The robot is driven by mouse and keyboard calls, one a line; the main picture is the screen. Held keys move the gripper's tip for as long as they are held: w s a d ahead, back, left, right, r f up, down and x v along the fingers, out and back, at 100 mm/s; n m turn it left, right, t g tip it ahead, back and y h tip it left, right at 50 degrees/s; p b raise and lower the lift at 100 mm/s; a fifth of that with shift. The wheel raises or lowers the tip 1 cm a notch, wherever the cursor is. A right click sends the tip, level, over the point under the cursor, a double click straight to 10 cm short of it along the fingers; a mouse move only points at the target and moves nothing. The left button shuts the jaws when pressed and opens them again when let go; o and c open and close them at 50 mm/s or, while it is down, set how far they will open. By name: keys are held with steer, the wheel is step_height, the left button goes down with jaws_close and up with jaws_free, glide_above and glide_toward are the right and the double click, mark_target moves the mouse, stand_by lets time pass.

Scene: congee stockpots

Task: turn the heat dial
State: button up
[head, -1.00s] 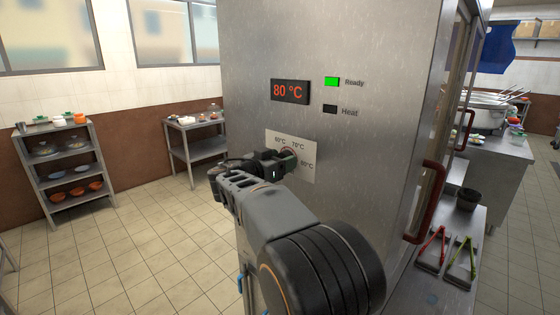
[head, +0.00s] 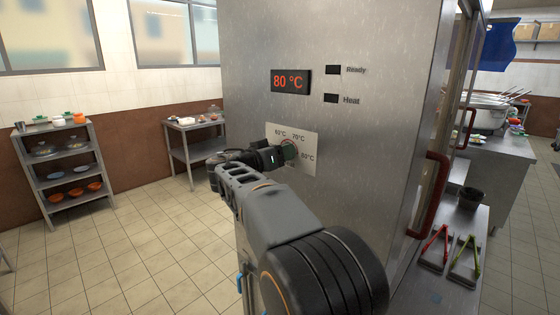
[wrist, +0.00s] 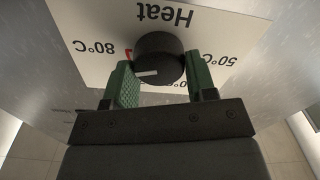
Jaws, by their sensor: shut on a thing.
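The heat dial (wrist: 158,57) is a round black knob with a white pointer line, on a white scale plate (wrist: 95,35) that appears upside down in the wrist view. The line points left, roughly toward the 80°C side. My gripper (wrist: 162,82) has green pads on either side of the dial and is shut on it. In the head view my gripper (head: 289,153) reaches the scale plate (head: 309,142) on the steel cabinet and mostly hides the dial. The red display (head: 290,81) above reads 80 °C. The Ready light (head: 332,70) and Heat light (head: 331,98) are both dark.
A red door handle (head: 430,195) sticks out on the cabinet's right side. Red tongs (head: 435,244) and green tongs (head: 464,258) lie at the lower right. A shelf (head: 60,175) and a small table (head: 195,150) stand at left. The tiled floor between is clear.

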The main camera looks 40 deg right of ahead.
steer(key=shift+w+f+n+b, duration=0.1)
steer(key=shift+n+b, duration=0.45)
steer(key=shift+n, duration=1.4)
steer(key=shift+w+f+n+b, duration=0.1)
steer(key=shift+n+b, duration=0.4)
steer(key=shift+n, duration=1.75)
steer(key=o, duration=0.9)
steer(key=s+a, duration=0.1)
steer(key=a, duration=0.8)
steer(key=s+a+b, duration=0.1)
steer(key=a, duration=0.3)
steer(key=shift+s+a, duration=0.3)
steer(key=shift+a, duration=0.05)
